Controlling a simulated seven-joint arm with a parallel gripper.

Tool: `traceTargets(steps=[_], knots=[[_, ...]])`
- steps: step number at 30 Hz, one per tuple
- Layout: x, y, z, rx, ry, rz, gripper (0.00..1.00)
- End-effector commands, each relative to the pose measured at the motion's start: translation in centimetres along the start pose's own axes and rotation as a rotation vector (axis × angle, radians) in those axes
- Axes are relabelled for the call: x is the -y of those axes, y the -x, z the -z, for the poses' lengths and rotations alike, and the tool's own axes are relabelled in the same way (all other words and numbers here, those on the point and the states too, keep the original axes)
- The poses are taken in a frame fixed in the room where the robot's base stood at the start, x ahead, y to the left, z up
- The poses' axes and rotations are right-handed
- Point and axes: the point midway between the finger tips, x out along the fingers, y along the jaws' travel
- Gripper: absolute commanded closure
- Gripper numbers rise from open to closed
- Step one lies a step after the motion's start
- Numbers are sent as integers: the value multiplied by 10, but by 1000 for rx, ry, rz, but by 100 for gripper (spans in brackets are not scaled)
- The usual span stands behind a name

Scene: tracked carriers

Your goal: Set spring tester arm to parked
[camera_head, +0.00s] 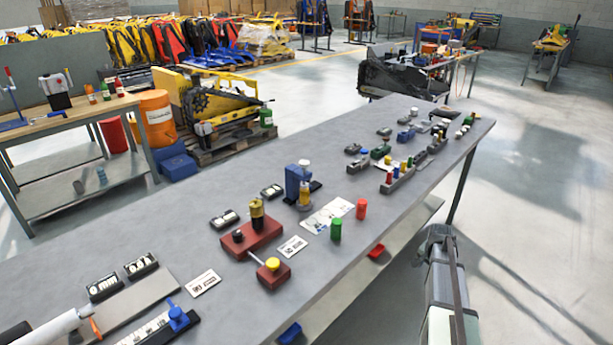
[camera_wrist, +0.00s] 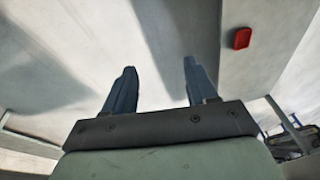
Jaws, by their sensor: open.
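My gripper (camera_wrist: 160,68) is open and empty in the wrist view, its two blue-grey fingers spread apart. Only pale floor shows between them. In the head view, part of my arm is at the lower right, beyond the bench's edge and apart from the bench objects. A dark red fixture (camera_head: 252,238) stands mid-bench with a black and yellow upright cylinder (camera_head: 257,214). A thin rod runs from it towards a small red block with a yellow knob (camera_head: 272,264). This may be the spring tester and its arm; I cannot tell for sure. No spring tester shows in the wrist view.
The long grey bench (camera_head: 200,245) also carries a blue press-like device (camera_head: 297,185), a green cylinder (camera_head: 336,229), a red cylinder (camera_head: 361,209) and label cards. Several small parts crowd its far end. A red tray (camera_head: 377,251) sits below the bench's edge. The floor at right is clear.

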Motion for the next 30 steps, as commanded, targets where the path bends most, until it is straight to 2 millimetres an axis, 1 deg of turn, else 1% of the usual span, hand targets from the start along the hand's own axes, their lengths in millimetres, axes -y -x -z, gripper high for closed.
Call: traceTargets(steps=[1,2,3,5,6,8,9,11,12,14,15,17,18,20,21,24,27,30], knots=[[2,14,26,-28,-31,12,43],[2,23,39,-43,-50,19,43],[2,35,55,-63,-73,28,43],[2,53,80,-94,-111,41,43],[1,65,96,-113,-135,51,43],[-1,85,120,-143,-172,65,43],[-3,99,136,-164,-197,74,43],[-6,121,159,-193,-232,89,43],[-9,135,174,-213,-257,98,43],[-13,158,196,-242,-292,113,43],[-16,174,211,-263,-317,123,43],[-21,198,232,-292,-352,139,43],[-25,213,244,-310,-373,148,43],[-30,234,261,-334,-405,162,43],[-32,248,271,-349,-421,171,43],[-36,277,290,-376,-459,189,43],[-37,302,304,-396,-490,205,43],[-33,325,315,-409,-516,220,43]])
